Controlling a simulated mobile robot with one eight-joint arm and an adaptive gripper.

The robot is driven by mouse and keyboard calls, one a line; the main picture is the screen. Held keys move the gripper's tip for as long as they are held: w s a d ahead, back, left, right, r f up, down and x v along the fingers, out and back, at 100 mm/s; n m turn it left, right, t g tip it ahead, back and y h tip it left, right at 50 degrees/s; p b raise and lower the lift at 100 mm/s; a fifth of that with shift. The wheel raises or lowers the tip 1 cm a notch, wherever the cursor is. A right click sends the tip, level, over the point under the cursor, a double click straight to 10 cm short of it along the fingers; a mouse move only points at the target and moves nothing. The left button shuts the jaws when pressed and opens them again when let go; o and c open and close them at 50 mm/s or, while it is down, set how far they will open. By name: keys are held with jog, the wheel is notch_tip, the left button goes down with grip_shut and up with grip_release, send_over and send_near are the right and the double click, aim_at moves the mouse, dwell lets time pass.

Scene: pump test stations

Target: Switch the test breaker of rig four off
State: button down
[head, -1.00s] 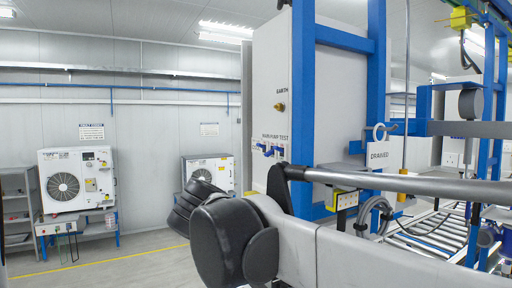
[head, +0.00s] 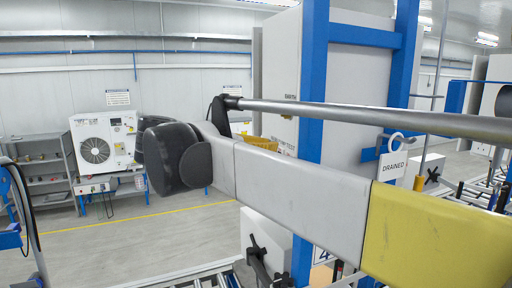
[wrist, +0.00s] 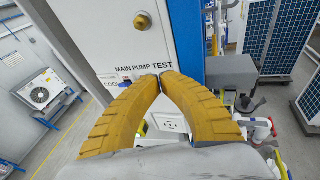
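The white rig panel (wrist: 110,25) with the words "MAIN PUMP TEST" fills the upper middle of the wrist view. A brass-coloured fitting (wrist: 142,20) sits above the words. A small blue part (wrist: 126,84), perhaps a breaker lever, shows below the words, partly hidden by my left finger. In the head view the rig cabinet (head: 279,75) stands behind my arm. My arm hides most of its lettering and the breaker area.
A "DRAINED" tag (head: 392,166) hangs beside the blue frame post (head: 312,85). A white fan unit (head: 104,140) stands on a bench at the left. Floor (head: 150,232) is open between them. A grey box (wrist: 231,72) juts out right of my fingers.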

jog(key=shift+x, duration=2.25)
jog(key=shift+f+b, duration=0.15)
jog(key=shift+b, duration=0.2)
jog(key=shift+f, duration=0.15)
jog(key=shift+f+b, duration=0.6)
jog(key=shift+f, duration=0.2)
jog(key=s+a+r+p, duration=0.1)
jog(key=s+a, duration=0.2)
jog(key=a, duration=0.4)
jog(key=shift+a, duration=0.2)
